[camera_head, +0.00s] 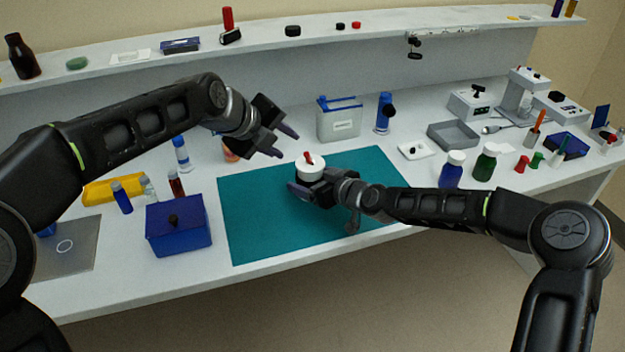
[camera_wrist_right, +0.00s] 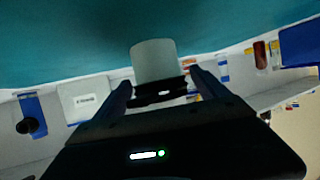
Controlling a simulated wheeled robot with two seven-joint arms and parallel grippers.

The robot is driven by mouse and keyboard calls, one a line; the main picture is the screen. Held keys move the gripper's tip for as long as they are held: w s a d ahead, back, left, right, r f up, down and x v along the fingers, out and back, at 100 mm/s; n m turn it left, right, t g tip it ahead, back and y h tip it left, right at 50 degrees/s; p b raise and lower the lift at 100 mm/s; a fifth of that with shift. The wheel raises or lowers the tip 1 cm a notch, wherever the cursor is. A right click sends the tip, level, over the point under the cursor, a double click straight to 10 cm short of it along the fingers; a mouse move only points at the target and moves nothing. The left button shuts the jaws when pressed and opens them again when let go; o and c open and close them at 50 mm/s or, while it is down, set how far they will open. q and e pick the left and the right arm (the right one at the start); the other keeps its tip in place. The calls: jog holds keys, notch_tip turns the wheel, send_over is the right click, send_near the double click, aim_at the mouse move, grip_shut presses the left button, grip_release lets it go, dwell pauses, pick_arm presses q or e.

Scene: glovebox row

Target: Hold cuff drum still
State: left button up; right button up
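The cuff drum (camera_head: 311,172), a short white cylinder with a red piece on top, stands over the teal mat (camera_head: 260,220). My right gripper (camera_head: 302,188) is low at the drum's near side and partly hides it. In the right wrist view the pale drum (camera_wrist_right: 153,60) shows between the two fingertips, with a small gap visible on the right side; contact on the left side is unclear. My right gripper (camera_wrist_right: 160,80) looks open there. My left gripper (camera_head: 281,143) is open and empty, above and left of the drum.
A blue-lidded box (camera_head: 178,228) stands left of the mat. A white container with blue trim (camera_head: 339,120) and a blue bottle (camera_head: 384,112) stand behind it. Bottles (camera_head: 452,170) and a grey tray (camera_head: 453,136) are to the right. The mat's left part is clear.

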jog(key=c, duration=1.4)
pick_arm(q)
jog(key=shift+c, duration=0.6)
jog(key=shift+s+d+r, duration=0.1)
jog(key=shift+d+r, duration=0.05)
jog(key=shift+r, duration=0.05)
jog(key=shift+c, duration=0.8)
jog(key=s+d+m, duration=0.1)
jog(key=s+d+m+y, duration=0.1)
jog(key=s+m, duration=0.2)
jog(key=m, duration=0.1)
jog(key=shift+s+d+g, duration=0.3)
jog(key=shift+s+d, duration=0.1)
grip_shut()
jog(key=shift+s+a+f+m+y, duration=0.2)
jog(key=shift+a+m+y, duration=0.15)
jog(key=shift+m, duration=0.25)
jog(key=shift+s+a+f+m+y, duration=0.1)
jog(key=shift+s+a+m+y, duration=0.15)
jog(key=shift+m+y, duration=0.3)
